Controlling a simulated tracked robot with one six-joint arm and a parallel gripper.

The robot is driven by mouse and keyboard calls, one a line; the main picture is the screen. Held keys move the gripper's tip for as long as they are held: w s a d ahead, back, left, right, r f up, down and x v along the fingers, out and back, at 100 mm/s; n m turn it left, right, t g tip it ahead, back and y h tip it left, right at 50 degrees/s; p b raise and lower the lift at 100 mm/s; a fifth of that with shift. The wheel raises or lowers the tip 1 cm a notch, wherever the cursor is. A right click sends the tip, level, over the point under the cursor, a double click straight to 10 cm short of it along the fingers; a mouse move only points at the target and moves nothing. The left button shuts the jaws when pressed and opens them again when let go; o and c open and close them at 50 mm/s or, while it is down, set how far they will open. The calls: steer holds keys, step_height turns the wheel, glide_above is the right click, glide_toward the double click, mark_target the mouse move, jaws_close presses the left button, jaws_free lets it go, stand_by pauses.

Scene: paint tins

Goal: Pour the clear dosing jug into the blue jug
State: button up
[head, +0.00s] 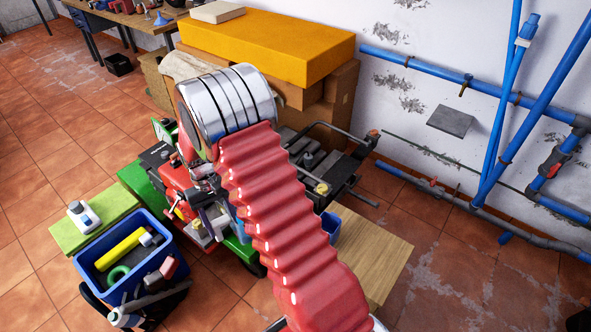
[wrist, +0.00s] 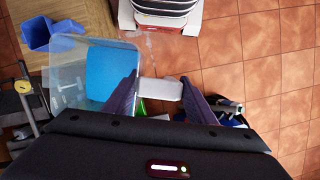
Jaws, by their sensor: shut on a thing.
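My gripper (wrist: 160,98) is shut on the pale handle (wrist: 162,89) of the clear dosing jug, which sits between its two dark fingers. The clear dosing jug (wrist: 66,60) is see-through and shows blue contents on the left in the wrist view. I cannot tell its exact tilt. In the head view my red ribbed arm covers most of the gripper and clear jug. Part of the blue jug (head: 334,226) shows right of the arm.
The wooden board (head: 375,262) lies right of the arm. A blue crate (head: 128,297) with tools and a green board (head: 66,238) bearing a white bottle (head: 84,216) are at left. A green and red machine (head: 140,185) and a yellow box (head: 270,45) stand behind. Blue pipes line the right wall.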

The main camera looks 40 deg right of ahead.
steer(key=w+d+m+t+y, duration=0.1)
steer(key=d+m, duration=0.5)
steer(key=d, duration=0.9)
steer(key=w+d+m+t+y, duration=0.1)
steer(key=w+d+m, duration=0.3)
steer(key=d, duration=1.1)
steer(key=m, duration=0.3)
steer(key=shift+d+y, duration=0.35)
steer(key=shift+y, duration=0.05)
steer(key=shift+r, duration=0.1)
steer(key=shift+s, duration=0.15)
